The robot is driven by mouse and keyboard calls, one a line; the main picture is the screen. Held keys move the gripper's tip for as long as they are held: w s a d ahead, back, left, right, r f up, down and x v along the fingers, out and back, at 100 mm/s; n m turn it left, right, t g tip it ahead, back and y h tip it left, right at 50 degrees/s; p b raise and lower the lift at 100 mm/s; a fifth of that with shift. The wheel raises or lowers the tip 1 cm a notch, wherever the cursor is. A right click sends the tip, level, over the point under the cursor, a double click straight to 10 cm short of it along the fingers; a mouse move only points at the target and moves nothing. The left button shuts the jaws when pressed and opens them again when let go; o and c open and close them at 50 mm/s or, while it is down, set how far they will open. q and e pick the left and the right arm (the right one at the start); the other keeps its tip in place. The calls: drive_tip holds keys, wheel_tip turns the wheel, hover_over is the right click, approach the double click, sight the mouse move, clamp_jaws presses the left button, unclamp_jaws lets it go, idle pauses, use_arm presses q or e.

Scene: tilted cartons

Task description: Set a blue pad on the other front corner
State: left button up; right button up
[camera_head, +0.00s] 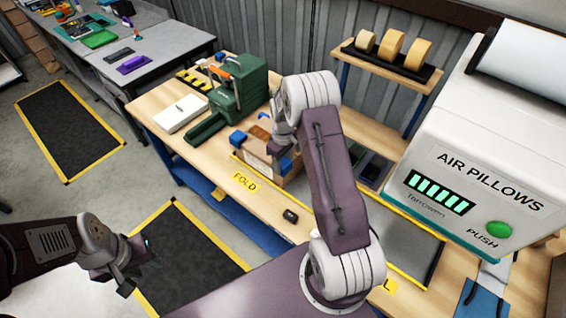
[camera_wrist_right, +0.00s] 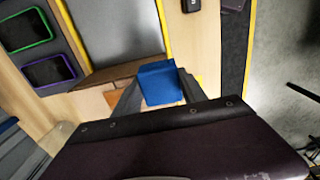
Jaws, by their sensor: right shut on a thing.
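The carton (camera_head: 258,149) stands on the workbench near the yellow FOLD label, partly hidden by my right arm. One blue pad (camera_head: 237,139) is on its front left corner and another small blue piece (camera_head: 264,115) shows at its back. My right gripper (camera_head: 284,150) is at the carton's right side, shut on a blue pad (camera_head: 286,165). In the right wrist view this pad (camera_wrist_right: 160,84) sits between the fingers, over the carton's edge (camera_wrist_right: 110,74); whether it touches the carton is unclear. My left gripper (camera_head: 140,265) hangs away from the bench at lower left; its opening is unclear.
A green machine (camera_head: 238,90) and a white box (camera_head: 181,114) stand left of the carton. A small black device (camera_head: 290,215) lies in front. The air pillow machine (camera_head: 470,150) fills the right. Tape rolls (camera_head: 392,47) sit on a shelf behind.

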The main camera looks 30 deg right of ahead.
idle(0.4)
drive_tip(key=o, duration=1)
drive_tip(key=shift+o, duration=0.2)
drive_tip(key=shift+a, duration=0.1)
drive_tip(key=o, duration=0.5)
